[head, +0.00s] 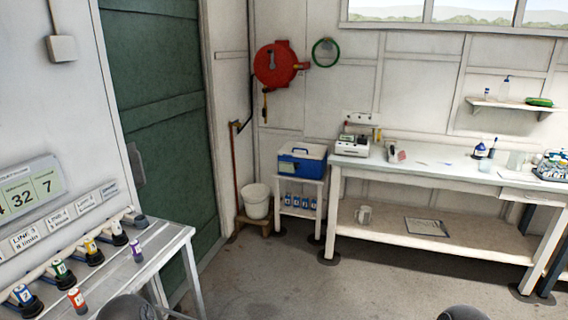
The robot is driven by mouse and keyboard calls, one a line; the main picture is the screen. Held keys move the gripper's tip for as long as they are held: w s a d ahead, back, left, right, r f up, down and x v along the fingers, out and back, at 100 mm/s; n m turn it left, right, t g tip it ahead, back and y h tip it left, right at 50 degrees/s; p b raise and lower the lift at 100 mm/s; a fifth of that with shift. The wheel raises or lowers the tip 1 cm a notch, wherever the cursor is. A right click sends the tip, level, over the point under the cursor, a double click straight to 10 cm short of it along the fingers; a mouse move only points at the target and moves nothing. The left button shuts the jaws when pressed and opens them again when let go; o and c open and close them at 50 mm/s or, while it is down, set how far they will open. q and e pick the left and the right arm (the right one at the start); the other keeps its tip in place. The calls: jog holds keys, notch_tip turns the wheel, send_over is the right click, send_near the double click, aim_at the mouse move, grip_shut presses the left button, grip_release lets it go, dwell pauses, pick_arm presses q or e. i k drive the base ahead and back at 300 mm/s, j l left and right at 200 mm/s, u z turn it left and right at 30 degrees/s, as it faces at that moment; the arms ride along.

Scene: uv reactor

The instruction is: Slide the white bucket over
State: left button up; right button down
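The white bucket (256,201) stands upright in the back corner, between the green door and a small white stand. It appears to rest on a low wooden base (264,229) close to the floor. A brown upright pole (233,165) is just behind it on the left. Neither of my grippers shows in the head view; only rounded dark grey parts, probably of my arms, show at the bottom edge, far from the bucket.
A small stand (318,185) with a blue and white box (302,160) is right of the bucket. A long white workbench (440,171) runs along the back wall. A table with labelled bottles (160,257) is at left. The floor (270,280) in between is clear.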

aim_at(256, 196)
jog(key=i+z, duration=0.1)
jog(key=i, duration=0.55)
jog(key=i+j+z, duration=0.1)
jog(key=i, duration=0.6)
jog(key=i+j+z, duration=0.1)
jog(key=i, duration=0.55)
jog(key=i+u, duration=0.2)
jog(key=i, duration=0.3)
jog(key=i+u, duration=0.25)
jog(key=i, duration=0.25)
jog(key=i+l+u, duration=0.2)
jog(key=i, duration=0.3)
jog(key=i+l+u, duration=0.2)
jog(key=i, duration=0.25)
jog(key=i+j+u, duration=0.1)
jog(key=i+u, duration=0.3)
jog(key=i, duration=0.2)
jog(key=i+l+u, duration=0.1)
jog(key=i+u, duration=0.3)
jog(key=i, duration=0.15)
jog(key=i+l+u, duration=0.35)
jog(key=i, duration=0.2)
jog(key=i+j, duration=0.05)
jog(key=j, duration=0.05)
